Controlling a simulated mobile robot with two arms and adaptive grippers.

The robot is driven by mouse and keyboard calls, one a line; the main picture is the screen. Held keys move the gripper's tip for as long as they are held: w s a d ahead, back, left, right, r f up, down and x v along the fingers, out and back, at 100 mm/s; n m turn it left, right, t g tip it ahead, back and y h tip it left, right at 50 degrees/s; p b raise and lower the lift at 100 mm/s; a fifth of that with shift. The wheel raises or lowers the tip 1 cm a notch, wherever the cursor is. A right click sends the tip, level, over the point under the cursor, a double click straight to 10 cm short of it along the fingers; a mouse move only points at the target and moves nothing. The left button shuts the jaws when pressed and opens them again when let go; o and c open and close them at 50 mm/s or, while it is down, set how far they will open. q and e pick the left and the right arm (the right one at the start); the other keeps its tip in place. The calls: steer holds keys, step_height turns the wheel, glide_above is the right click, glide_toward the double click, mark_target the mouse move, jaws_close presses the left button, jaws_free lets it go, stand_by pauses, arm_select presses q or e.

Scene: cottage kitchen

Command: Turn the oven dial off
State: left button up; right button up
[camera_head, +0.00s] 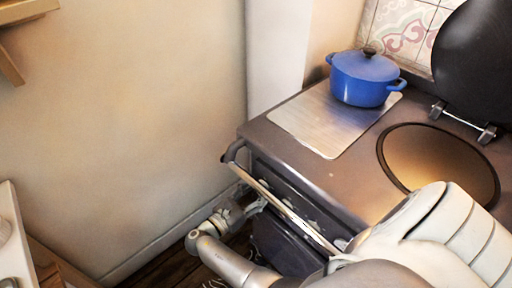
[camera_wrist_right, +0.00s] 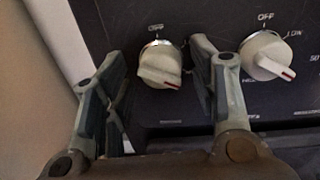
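In the right wrist view, a white oven dial (camera_wrist_right: 160,66) sits on the dark front panel, with an "OFF" label above it. Its red mark points to the lower right, away from that label. My right gripper (camera_wrist_right: 160,56) is open, with one finger on each side of this dial. Whether the fingers touch it, I cannot tell. A second white dial (camera_wrist_right: 266,56) is to the right, outside the fingers; its red mark also points to the lower right. In the head view my right gripper (camera_head: 238,211) is low at the stove's front left corner. My left gripper is not in view.
The stove (camera_head: 262,133) has a front rail (camera_head: 290,214) just above the gripper. A blue pot (camera_head: 364,80) stands on a metal plate (camera_head: 318,125) on top. A round hotplate (camera_head: 440,165) has its dark lid (camera_head: 475,55) raised. A beige wall (camera_head: 150,120) is at left.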

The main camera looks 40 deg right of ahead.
steer(key=c, duration=0.8)
